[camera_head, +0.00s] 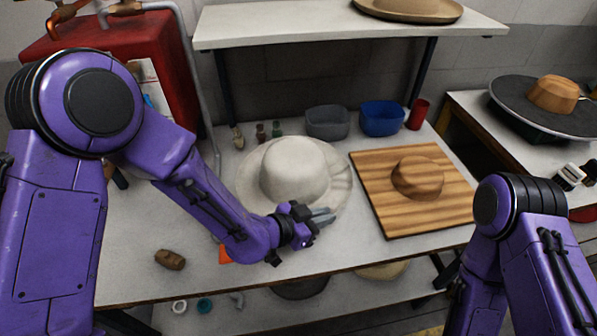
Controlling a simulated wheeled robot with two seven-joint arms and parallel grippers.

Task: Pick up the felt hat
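A cream felt hat (291,166) with a wide brim lies crown up on the white table, left of the wooden board. My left gripper (326,217) is at the near right part of the hat's brim, its grey fingers pointing right. The fingers overlap the brim in the picture. I cannot tell whether they touch it or whether they are open. My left forearm hides part of the brim's near left side. My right arm comes in at the lower right, and its gripper is out of the picture.
A striped board (372,190) carries a wooden hat block (418,177). Behind the hat stand a grey bin (328,122), a blue bin (382,118), a red cup (417,114) and small bottles. A shelf (300,25) hangs above. A brown object (170,259) lies near the front edge.

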